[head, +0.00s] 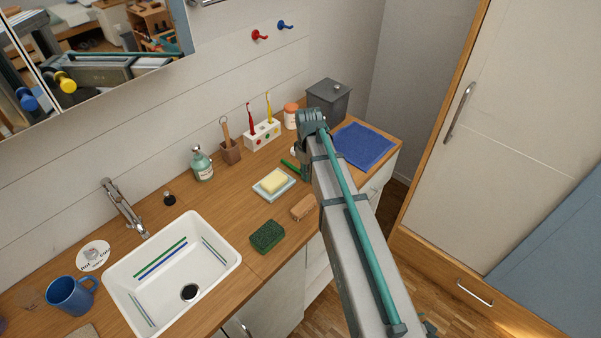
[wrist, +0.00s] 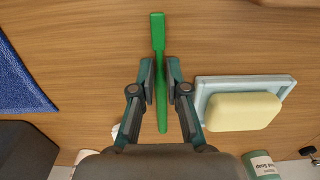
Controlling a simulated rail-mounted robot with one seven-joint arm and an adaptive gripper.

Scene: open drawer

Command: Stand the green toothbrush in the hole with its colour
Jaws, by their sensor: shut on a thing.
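The green toothbrush (wrist: 158,35) lies along the wooden counter between the fingers of my gripper (wrist: 161,72), which is shut on it. In the head view, part of the toothbrush (head: 289,165) shows left of my gripper (head: 304,172), low at the counter; my arm hides the rest. The white toothbrush holder (head: 250,141) stands behind and to the left, against the wall. A red toothbrush (head: 250,118) and a yellow toothbrush (head: 268,107) stand upright in it. Coloured dots mark its front; the hole openings are too small to make out.
A soap dish (head: 286,190) with yellow soap (head: 274,181) is close by on the left. A wooden brush (head: 303,207) and green sponge (head: 267,236) lie in front. A white-and-orange jar (head: 291,116), grey bin (head: 328,101) and blue towel (head: 362,146) are behind and right.

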